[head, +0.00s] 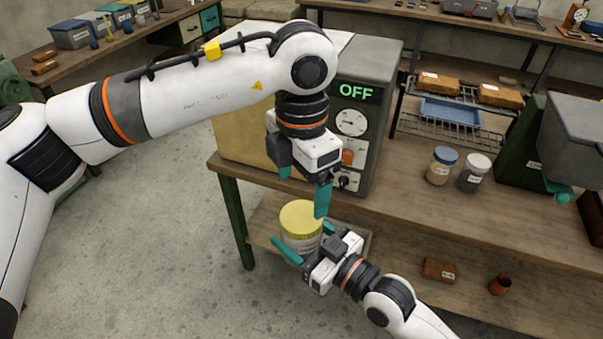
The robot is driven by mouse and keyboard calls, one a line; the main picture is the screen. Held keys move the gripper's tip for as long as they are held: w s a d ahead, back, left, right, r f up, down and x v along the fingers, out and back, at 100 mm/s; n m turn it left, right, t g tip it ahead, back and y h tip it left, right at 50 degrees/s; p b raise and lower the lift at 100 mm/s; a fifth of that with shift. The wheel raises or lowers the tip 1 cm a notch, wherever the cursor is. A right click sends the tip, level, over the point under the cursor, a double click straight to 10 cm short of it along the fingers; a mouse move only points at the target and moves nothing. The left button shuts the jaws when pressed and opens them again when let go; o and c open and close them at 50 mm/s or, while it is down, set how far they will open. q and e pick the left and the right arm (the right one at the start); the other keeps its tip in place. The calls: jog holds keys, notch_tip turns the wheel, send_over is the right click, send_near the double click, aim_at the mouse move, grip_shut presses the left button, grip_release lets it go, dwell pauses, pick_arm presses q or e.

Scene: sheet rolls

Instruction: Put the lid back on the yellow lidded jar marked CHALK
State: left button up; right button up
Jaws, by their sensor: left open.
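The yellow lidded jar (301,242) is upright between the fingers of my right gripper (308,242), in front of the workbench's edge. A yellow lid (301,217) covers its top; I cannot tell whether it is fully seated. The CHALK marking cannot be read from here. My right gripper comes in from the lower right, with one teal finger on each side of the jar body. My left gripper (303,188) points down just above the lid, open and empty, with one finger overlapping the lid's right edge in the picture.
The workbench (410,205) carries a grey device (372,75) reading OFF close behind my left gripper. A blue-lidded jar (442,165) and a white-lidded jar (474,173) stand to the right, beside a wire rack (450,130). A lower shelf (410,255) lies under the bench; open floor is at left.

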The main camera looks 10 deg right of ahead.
aim_at(301, 216)
pick_arm(q)
jog(key=n, duration=0.3)
jog(key=r+n, duration=0.1)
jog(key=n, duration=0.3)
jog(key=shift+r, duration=0.15)
jog(key=shift+f, duration=4.05)
jog(key=c, duration=1)
jog(key=o, duration=1.2)
jog(key=shift+c, duration=0.2)
notch_tip(301, 216, up, 12)
